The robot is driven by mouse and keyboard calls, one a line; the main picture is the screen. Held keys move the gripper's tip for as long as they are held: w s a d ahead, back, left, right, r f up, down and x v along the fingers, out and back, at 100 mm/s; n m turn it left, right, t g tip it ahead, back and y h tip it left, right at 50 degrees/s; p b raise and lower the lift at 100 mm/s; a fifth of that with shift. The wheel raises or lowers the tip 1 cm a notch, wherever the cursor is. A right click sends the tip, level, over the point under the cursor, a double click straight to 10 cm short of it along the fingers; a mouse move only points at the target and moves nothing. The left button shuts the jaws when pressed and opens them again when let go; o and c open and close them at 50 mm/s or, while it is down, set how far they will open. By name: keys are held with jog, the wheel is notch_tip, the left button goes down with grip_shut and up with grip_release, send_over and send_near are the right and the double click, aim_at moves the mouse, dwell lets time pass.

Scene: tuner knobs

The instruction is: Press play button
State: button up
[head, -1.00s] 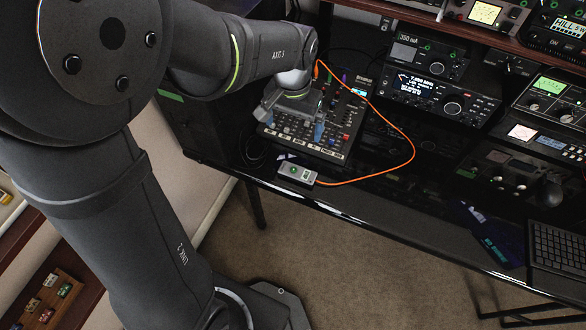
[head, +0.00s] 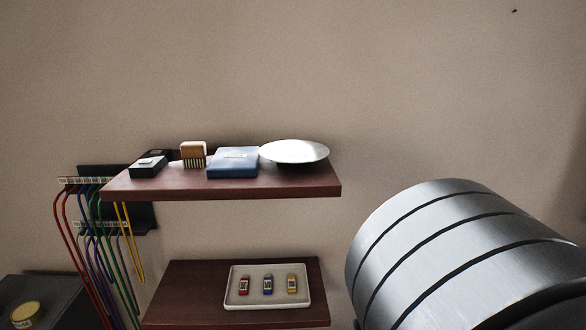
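The head view shows neither a play button nor the desk with its devices. My gripper is not in this view either, so its opening and whatever it touches cannot be seen.
An upper wooden shelf (head: 285,190) holds a blue box (head: 233,163), a white dish (head: 295,151) and small items. A lower shelf (head: 190,295) holds a white tray (head: 265,305) with three small coloured pieces. Coloured cables (head: 100,245) hang at left. The wall above is bare.

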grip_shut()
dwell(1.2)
